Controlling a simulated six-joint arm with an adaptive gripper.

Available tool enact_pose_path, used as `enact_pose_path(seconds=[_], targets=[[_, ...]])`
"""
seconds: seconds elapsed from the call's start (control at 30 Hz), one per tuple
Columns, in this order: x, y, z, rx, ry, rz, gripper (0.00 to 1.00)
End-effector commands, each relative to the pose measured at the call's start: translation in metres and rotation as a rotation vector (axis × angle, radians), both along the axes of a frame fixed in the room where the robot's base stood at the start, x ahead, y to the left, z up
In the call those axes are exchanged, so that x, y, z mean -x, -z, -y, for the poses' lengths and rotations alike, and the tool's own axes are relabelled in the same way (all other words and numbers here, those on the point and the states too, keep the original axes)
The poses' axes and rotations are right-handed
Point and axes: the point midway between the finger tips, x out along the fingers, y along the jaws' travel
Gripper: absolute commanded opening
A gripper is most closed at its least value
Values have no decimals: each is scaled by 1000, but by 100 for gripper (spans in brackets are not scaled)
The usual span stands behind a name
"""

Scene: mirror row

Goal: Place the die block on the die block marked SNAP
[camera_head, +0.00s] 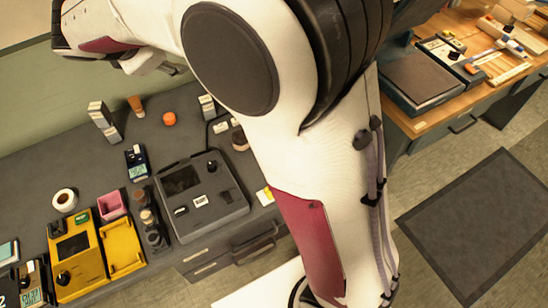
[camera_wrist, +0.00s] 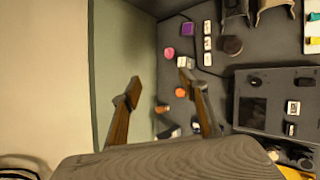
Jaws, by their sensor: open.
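My gripper (camera_wrist: 161,86) is open in the wrist view, its two brown fingers wide apart with nothing between them. It is well away from the table items. Small white-faced blocks, possibly the die blocks, sit on a dark tray-like unit (camera_head: 225,222) in the head view. One light-faced block (camera_head: 201,200) is near its middle, with a dark block (camera_head: 181,210) to the left. In the wrist view a white-faced block (camera_wrist: 293,107) lies on the same dark unit. The markings are too small to read, so I cannot tell which is marked SNAP.
My arm covers the middle of the head view. A yellow device (camera_head: 75,262), a pink bin (camera_head: 111,204), a white roll (camera_head: 64,200) and an orange round thing (camera_head: 169,119) stand on the dark bench. A wooden bench (camera_head: 440,112) is at right.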

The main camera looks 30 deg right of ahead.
Motion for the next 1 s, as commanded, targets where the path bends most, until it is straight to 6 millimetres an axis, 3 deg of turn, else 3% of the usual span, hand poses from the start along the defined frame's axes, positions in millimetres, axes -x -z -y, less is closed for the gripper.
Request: enact_pose_path(seconds=[0.2, 0.5, 1.0], targets=[[48, -12, 34, -167, 170, 32, 44], [116, -17, 66, -393, 402, 79, 44], [226, -10, 87, -764, 785, 166, 44]])
